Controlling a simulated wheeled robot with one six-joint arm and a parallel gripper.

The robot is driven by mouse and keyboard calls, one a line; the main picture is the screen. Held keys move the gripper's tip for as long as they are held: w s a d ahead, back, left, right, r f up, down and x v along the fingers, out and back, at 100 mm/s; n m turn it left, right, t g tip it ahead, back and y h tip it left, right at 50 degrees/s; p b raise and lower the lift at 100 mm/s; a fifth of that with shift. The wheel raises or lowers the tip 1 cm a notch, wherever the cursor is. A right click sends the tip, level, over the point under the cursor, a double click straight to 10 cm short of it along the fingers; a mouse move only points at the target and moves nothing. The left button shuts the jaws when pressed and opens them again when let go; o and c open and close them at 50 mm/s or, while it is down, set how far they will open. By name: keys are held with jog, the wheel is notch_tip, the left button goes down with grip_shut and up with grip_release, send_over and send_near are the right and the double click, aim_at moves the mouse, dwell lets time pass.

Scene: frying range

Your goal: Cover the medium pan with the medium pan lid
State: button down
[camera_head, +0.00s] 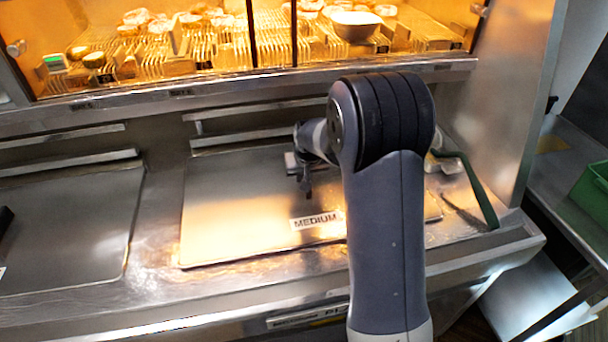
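A flat metal lid (240,205) with a white label reading "MEDIUM" (316,222) lies level on the range top in the middle of the view. The medium pan itself does not show; the lid's plate hides whatever is under it. My gripper (307,190) is over the right part of the lid, behind the label. It is small and partly hidden by my arm, so I cannot tell whether its fingers are open or touch the lid. My arm also hides the lid's right side.
Another flat metal lid (65,225) lies at the left, with a dark handle at the picture's edge. Behind stands a lit, glazed food cabinet (250,40). A dark green bar (472,185) stands at the right. A green crate (592,195) sits at the far right.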

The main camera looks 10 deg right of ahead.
jog(key=shift+s+f+b, duration=0.15)
jog(key=shift+f+b, duration=0.45)
dwell(0.4)
jog(key=c, duration=1.1)
grip_release()
jog(key=shift+f, duration=0.1)
jog(key=shift+r, duration=0.25)
jog(key=shift+r+p, duration=2.15)
jog(key=shift+r, duration=1.25)
